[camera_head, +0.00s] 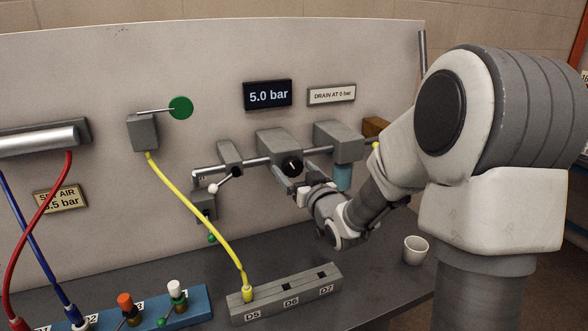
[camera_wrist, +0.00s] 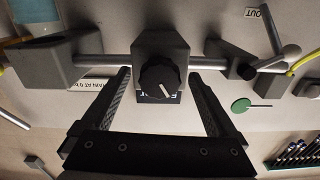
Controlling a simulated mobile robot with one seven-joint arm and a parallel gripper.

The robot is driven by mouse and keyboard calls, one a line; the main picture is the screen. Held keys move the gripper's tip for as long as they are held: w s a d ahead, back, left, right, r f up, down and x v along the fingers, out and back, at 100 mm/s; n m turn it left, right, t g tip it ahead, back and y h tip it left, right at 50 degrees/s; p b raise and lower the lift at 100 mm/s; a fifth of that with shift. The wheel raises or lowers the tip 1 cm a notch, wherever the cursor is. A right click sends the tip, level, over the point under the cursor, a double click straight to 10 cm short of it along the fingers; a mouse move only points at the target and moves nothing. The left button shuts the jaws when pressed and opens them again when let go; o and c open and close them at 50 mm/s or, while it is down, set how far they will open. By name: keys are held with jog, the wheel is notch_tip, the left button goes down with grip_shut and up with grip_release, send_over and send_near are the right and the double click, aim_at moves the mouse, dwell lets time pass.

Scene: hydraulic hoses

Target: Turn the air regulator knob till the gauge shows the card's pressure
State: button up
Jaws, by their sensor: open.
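The black regulator knob (camera_head: 292,166) with a white pointer line sits on the front of a grey block on the pipe. In the wrist view the knob (camera_wrist: 160,82) lies between the fingers of my gripper (camera_wrist: 160,72), with a gap on each side. My gripper (camera_head: 291,183) is open and empty, just below the knob in the head view. How far the fingertips reach along the knob is unclear. The dark gauge display (camera_head: 267,94) above reads 5.0 bar. The card (camera_head: 60,199) at left reads SET AIR and ".5 bar"; the red hose hides its first digit.
A yellow hose (camera_head: 197,213) runs to a grey socket block (camera_head: 284,293). A white cup (camera_head: 416,250) stands at right.

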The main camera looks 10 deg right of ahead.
jog(key=c, duration=1.4)
jog(key=shift+m, duration=0.3)
jog(key=m+b, duration=0.1)
jog(key=m, duration=0.7)
jog(key=shift+r+m, duration=0.1)
jog(key=shift+m, duration=0.2)
